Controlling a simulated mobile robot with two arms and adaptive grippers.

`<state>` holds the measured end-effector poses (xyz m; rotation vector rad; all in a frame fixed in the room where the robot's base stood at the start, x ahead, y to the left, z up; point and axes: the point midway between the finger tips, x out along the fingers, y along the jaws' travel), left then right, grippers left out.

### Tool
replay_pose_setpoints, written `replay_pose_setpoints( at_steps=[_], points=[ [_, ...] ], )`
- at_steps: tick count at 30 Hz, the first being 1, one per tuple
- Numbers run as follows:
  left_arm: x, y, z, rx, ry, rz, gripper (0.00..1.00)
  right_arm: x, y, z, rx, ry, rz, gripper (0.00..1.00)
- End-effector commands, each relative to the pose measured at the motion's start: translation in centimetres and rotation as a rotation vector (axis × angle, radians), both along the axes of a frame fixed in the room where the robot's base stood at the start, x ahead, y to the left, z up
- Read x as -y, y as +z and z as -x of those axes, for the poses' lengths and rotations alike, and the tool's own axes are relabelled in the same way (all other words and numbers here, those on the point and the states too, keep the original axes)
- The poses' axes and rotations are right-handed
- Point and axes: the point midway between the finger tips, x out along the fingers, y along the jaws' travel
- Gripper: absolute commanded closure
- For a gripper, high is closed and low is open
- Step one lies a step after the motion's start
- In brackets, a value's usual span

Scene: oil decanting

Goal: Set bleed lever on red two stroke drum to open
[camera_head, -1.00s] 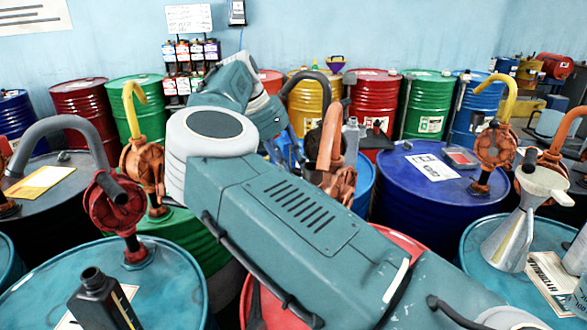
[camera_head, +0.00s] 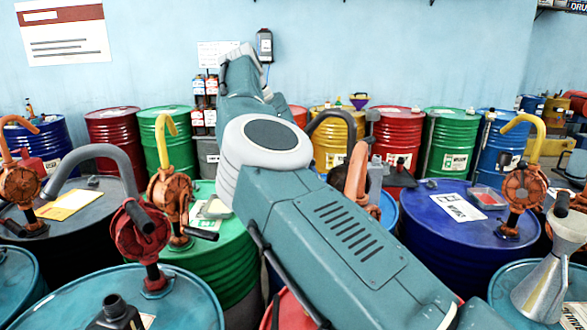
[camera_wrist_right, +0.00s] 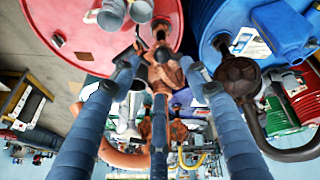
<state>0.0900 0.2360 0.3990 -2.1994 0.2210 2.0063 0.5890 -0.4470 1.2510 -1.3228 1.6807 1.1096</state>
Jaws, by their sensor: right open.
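The red drum (camera_wrist_right: 85,42) fills the upper left of the right wrist view. In the head view only a sliver of red (camera_head: 285,312) shows below my right arm. An orange-brown hand pump (camera_wrist_right: 168,72) stands at the drum's edge, its curved spout (camera_wrist_right: 118,155) running to the lower left. My right gripper (camera_wrist_right: 160,66) is open, its blue-grey fingers spread around the pump area; I cannot tell whether they touch it. Dark fittings lie near the fingertips, but I cannot single out the bleed lever. In the head view my right arm hides most of the pump. My left gripper is out of view.
A blue drum (camera_wrist_right: 222,18) with a dark pump (camera_wrist_right: 240,78) stands close right of the fingers. Little free room shows between drums.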

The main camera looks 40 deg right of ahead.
Motion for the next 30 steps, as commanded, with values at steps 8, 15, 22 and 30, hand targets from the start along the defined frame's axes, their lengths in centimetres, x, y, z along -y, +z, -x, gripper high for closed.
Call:
replay_pose_setpoints(
  at_steps=[8,15,22,30],
  points=[
    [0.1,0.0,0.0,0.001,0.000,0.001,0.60,-0.7,1.6,-0.4,0.000,0.000,-0.001,0.54],
    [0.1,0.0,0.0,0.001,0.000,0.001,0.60,-0.8,1.8,-0.4,-0.001,-0.001,-0.001,0.54],
    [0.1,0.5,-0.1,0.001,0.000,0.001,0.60,-0.2,1.3,0.3,-0.011,-0.013,-0.037,0.86],
    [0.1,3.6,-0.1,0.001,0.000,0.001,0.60,3.3,0.8,4.1,0.120,-0.030,-0.242,1.00]
  ],
)
